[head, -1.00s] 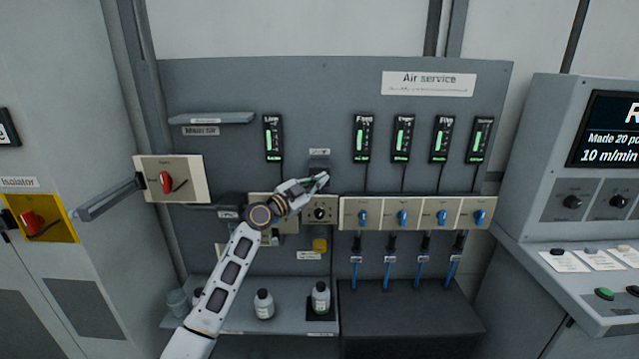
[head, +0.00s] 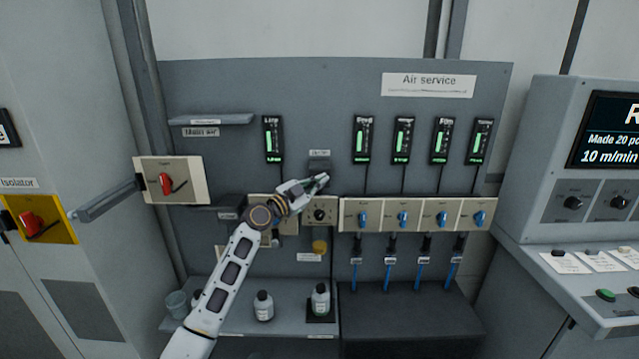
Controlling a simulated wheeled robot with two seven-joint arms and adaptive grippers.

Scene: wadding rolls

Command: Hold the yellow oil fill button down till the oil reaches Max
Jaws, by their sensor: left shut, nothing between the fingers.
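A yellow button (head: 319,246) sits low on the grey Air service panel (head: 300,90), above a small white label. My left gripper (head: 322,180) is shut and empty. It is above the yellow button and apart from it in the picture, in front of the panel just under a dark grey block (head: 319,164). The arm comes up from the lower left and hides part of the cream plates behind it. I cannot make out an oil level or a Max mark. My right gripper is not in view.
A cream plate with a black knob (head: 320,214) is just below the gripper. Blue valve handles (head: 402,218) stand to the right. Bottles (head: 263,306) (head: 320,299) stand on the shelf below. A red switch (head: 166,184) is at the left.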

